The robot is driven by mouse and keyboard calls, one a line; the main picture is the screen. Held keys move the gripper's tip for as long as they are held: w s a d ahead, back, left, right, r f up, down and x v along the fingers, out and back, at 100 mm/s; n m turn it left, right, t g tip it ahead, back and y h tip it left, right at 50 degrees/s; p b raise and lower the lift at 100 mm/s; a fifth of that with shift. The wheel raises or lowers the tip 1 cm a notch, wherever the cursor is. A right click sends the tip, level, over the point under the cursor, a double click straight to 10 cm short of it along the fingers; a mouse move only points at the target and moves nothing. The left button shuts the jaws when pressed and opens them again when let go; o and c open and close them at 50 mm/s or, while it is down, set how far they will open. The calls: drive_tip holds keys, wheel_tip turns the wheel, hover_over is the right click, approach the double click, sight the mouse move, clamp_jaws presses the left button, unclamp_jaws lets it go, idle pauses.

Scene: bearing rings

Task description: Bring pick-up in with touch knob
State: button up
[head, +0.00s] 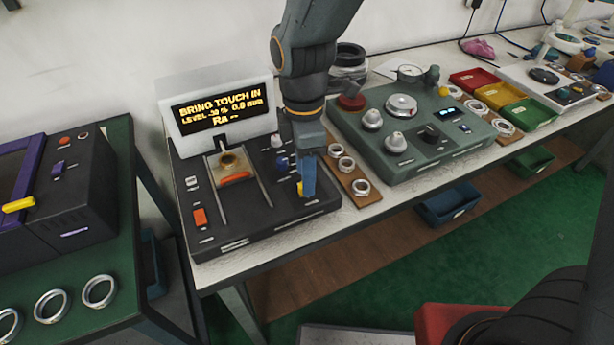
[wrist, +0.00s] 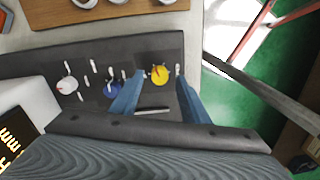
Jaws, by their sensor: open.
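A black instrument (head: 262,220) stands on the bench with a lit display (head: 220,107) reading "BRING TOUCH IN", a level line that looks like -20 %, 0.0 mm, and "Ra --". Its panel has a white knob (wrist: 67,85) with a red mark, a blue knob (wrist: 113,89) and a yellow knob (wrist: 160,74). The knob labels are too small to read. In the head view, my gripper (head: 307,188) mostly hides that knob.
A wooden board (head: 362,199) with several rings lies right of the instrument. A green instrument (head: 410,130) with dials stands beyond it. Red, yellow and green bins (head: 526,114) are farther right. A green table (head: 60,315) with rings is at left.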

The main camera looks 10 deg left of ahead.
drive_tip(key=shift+f, duration=1)
clamp_jaws()
drive_tip(key=shift+m+p, duration=0.3)
